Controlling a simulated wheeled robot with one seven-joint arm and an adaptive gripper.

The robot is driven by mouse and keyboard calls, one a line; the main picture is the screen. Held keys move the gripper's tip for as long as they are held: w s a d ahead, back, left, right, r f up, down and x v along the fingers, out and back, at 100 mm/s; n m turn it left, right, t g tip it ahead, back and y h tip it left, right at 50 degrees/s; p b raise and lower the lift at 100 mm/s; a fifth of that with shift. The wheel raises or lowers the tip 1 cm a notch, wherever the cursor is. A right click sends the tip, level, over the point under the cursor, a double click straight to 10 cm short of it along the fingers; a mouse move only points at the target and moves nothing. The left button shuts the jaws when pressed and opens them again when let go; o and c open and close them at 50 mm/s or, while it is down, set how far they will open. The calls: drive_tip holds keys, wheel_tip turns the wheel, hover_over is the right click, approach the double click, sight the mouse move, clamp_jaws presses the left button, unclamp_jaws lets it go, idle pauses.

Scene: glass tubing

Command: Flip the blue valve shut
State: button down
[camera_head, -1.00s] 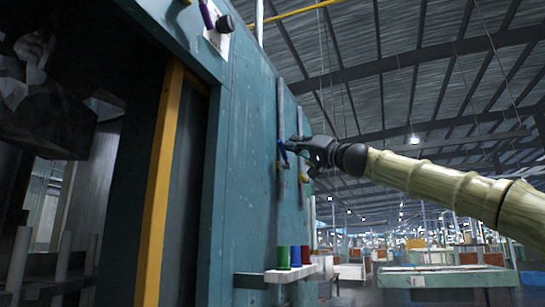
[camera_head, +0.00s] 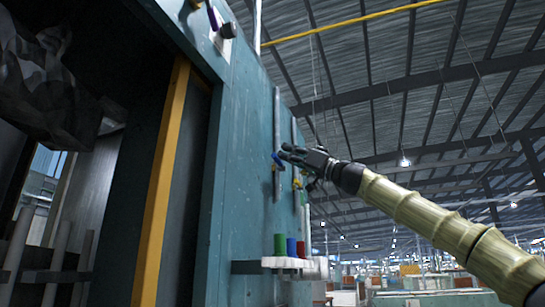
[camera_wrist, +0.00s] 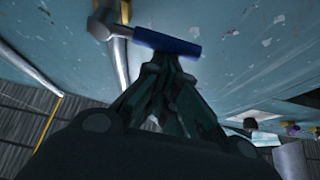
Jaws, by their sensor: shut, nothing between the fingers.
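The blue valve handle (camera_head: 278,160) is on a grey vertical pipe (camera_head: 276,120) on the teal panel. In the wrist view the blue handle (camera_wrist: 168,42) sticks out to the right of a metal valve body (camera_wrist: 101,24), roughly crosswise to the pipe. My gripper (camera_head: 284,153) is at the handle in the head view. In the wrist view its shut, empty fingertips (camera_wrist: 168,62) are right beside the handle's lower edge. I cannot tell whether they touch it.
A second pipe with a yellow valve (camera_head: 297,184) stands just behind, close to my gripper. Below, a ledge (camera_head: 285,263) holds green (camera_head: 279,244), blue (camera_head: 291,246) and red (camera_head: 301,249) cylinders. A knob (camera_head: 227,30) is high on the panel. Right of the panel is open.

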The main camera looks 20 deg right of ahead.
drive_tip(key=shift+f, duration=0.2)
idle(0.5)
wheel_tip(320, 180, up, 5)
drive_tip(key=p, duration=0.4)
drive_tip(key=v, duration=1.1)
drive_tip(key=shift+f+b, duration=0.3)
drive_tip(key=shift+b, duration=0.1)
drive_tip(key=shift+w+d, duration=0.2)
